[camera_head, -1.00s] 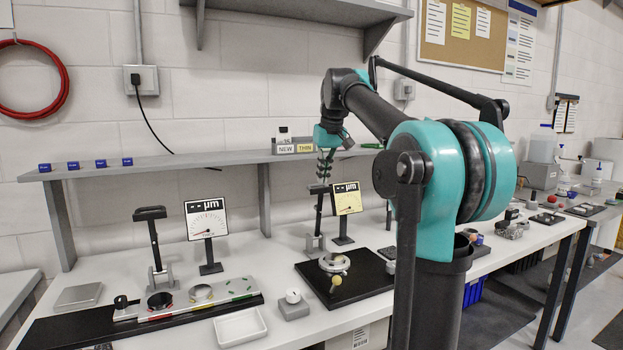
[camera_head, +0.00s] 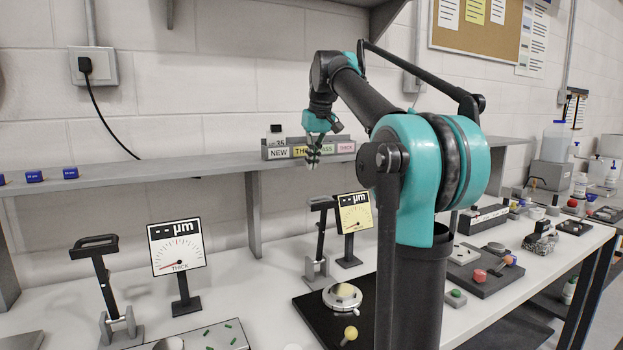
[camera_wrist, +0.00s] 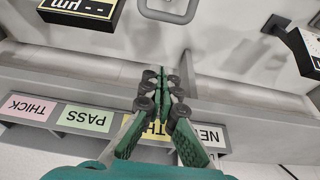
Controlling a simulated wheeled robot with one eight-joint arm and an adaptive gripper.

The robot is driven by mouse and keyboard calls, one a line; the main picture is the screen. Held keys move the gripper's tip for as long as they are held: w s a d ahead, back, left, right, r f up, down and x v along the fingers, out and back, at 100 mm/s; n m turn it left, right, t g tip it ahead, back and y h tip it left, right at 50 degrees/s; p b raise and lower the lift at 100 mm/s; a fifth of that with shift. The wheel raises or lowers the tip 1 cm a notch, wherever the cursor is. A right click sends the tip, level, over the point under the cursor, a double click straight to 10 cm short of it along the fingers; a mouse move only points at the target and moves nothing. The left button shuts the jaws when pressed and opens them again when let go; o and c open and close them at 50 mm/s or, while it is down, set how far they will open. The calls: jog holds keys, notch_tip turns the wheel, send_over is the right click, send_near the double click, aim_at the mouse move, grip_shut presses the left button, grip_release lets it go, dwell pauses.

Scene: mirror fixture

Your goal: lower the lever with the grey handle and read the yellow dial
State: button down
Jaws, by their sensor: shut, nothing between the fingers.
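The lever with the grey handle (camera_head: 323,204) stands upright at the back of the bench, just left of the yellow dial (camera_head: 355,213). The dial's black top strip reads dashes and "µm"; its needle is too small to read. My gripper (camera_head: 313,160) is shut and empty, pointing down above the lever handle and apart from it. In the wrist view my gripper (camera_wrist: 160,85) has its fingers together, with the grey handle (camera_wrist: 170,9) beyond the tips. The dial's black strip (camera_wrist: 85,8) shows upside down there.
A second lever with a black handle (camera_head: 94,243) stands at left beside a white dial (camera_head: 177,247) marked THICK. A shelf (camera_head: 170,170) with a labelled rack (camera_head: 278,153) runs along the wall near my gripper. A metal fixture (camera_head: 343,296) sits on a black plate before the grey-handled lever.

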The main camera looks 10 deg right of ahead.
notch_tip(320, 180, down, 9)
jog(key=s, duration=0.1)
jog(key=shift+d, duration=0.2)
dwell(0.4)
jog(key=shift+s, duration=0.1)
